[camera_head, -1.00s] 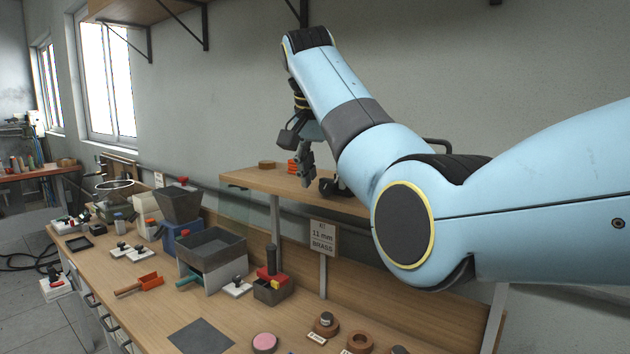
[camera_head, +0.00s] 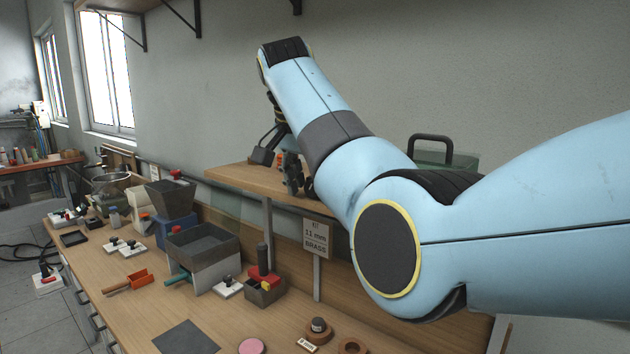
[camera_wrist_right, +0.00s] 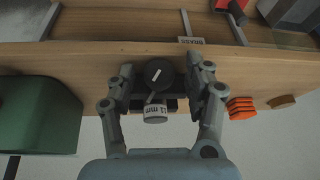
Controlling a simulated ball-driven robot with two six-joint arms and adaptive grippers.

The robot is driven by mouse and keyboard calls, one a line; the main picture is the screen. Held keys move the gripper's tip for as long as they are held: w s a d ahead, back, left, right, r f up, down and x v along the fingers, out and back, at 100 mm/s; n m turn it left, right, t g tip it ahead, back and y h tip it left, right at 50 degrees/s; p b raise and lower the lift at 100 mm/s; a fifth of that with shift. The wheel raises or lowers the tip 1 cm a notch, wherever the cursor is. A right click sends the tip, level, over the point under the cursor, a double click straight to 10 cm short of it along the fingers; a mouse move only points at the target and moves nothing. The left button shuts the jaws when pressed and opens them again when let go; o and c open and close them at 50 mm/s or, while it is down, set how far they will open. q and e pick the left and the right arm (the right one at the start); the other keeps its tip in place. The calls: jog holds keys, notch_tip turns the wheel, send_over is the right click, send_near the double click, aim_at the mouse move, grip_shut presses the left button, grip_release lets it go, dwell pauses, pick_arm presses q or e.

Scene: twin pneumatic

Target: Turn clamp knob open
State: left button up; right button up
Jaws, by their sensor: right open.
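The clamp knob (camera_wrist_right: 160,74) is dark and round with a white line across its face. It sits at the shelf's front edge, above a small white part (camera_wrist_right: 155,113) marked "11 mm". In the wrist view my right gripper (camera_wrist_right: 161,85) is open, with one finger on each side of the knob; whether they touch it I cannot tell. In the head view my right gripper (camera_head: 292,180) is low over the raised shelf (camera_head: 240,178), and the dark clamp shows only partly beside it, behind my arm. My left gripper is not in view.
A green case (camera_wrist_right: 38,115) stands on the shelf; its handle shows in the head view (camera_head: 430,138). Orange pieces (camera_wrist_right: 241,108) and a wooden disc (camera_wrist_right: 282,101) are on the other side. The bench (camera_head: 140,312) below holds bins, fixtures and a "11 mm BRASS" sign (camera_head: 317,239).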

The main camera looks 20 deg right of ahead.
jog(key=shift+s, duration=0.1)
jog(key=c, duration=0.8)
grip_shut()
jog(key=shift+g, duration=0.3)
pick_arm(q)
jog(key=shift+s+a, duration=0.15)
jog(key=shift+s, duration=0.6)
pick_arm(e)
jog(key=shift+a+n+g+h, duration=0.1)
jog(key=shift+n+g+h, duration=0.2)
jog(key=shift+g+h, duration=0.45)
